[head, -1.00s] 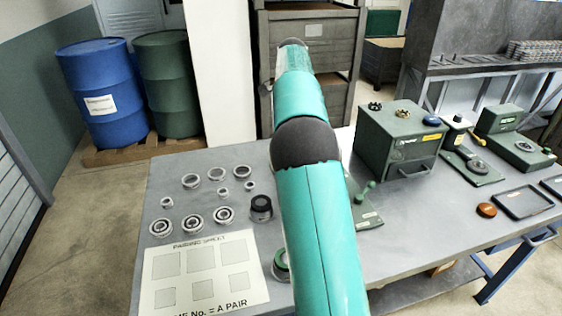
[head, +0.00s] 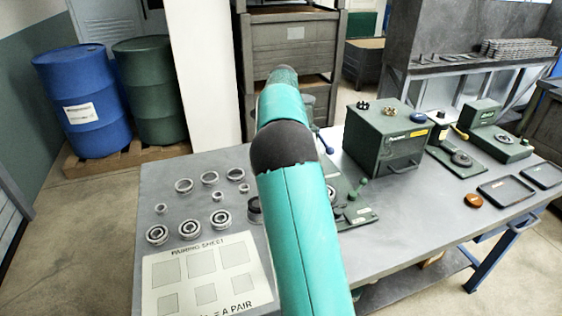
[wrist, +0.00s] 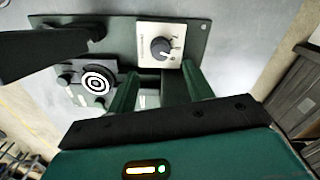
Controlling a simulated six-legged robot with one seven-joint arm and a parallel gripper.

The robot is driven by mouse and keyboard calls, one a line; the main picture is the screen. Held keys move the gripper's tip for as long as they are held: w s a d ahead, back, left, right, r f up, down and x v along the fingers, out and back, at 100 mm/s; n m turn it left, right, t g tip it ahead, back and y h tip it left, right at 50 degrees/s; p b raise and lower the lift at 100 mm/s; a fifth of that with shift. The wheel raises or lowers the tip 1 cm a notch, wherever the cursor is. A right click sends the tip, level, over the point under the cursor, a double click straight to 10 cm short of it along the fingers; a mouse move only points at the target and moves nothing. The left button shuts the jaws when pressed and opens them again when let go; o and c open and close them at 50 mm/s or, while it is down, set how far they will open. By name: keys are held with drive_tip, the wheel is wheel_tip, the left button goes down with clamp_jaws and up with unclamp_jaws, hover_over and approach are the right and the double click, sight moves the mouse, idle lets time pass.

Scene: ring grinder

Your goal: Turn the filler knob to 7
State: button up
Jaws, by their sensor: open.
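In the wrist view a dark round knob (wrist: 161,49) sits on a white dial plate (wrist: 172,35) with small marks. The dial plate is on a green base plate (wrist: 125,32). The numbers are too small to read, so I cannot tell the setting. My gripper (wrist: 161,68) is open, its two dark green fingers reaching towards the dial plate, one to each side of the knob's line. In the head view my arm hides the knob and gripper; part of the green base plate (head: 358,216) shows right of the arm.
A black-and-white ringed part (wrist: 97,83) sits left of the fingers. On the table (head: 400,230) are several bearing rings (head: 220,218), a pairing sheet (head: 208,285), a green box (head: 385,138) with knobs on top, and dark trays (head: 506,189). A dark bar (wrist: 45,52) crosses the wrist view's left side.

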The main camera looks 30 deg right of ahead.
wheel_tip(320, 180, down, 7)
drive_tip(key=shift+a+f, duration=0.1)
drive_tip(key=shift+f, duration=0.1)
drive_tip(key=c, duration=1)
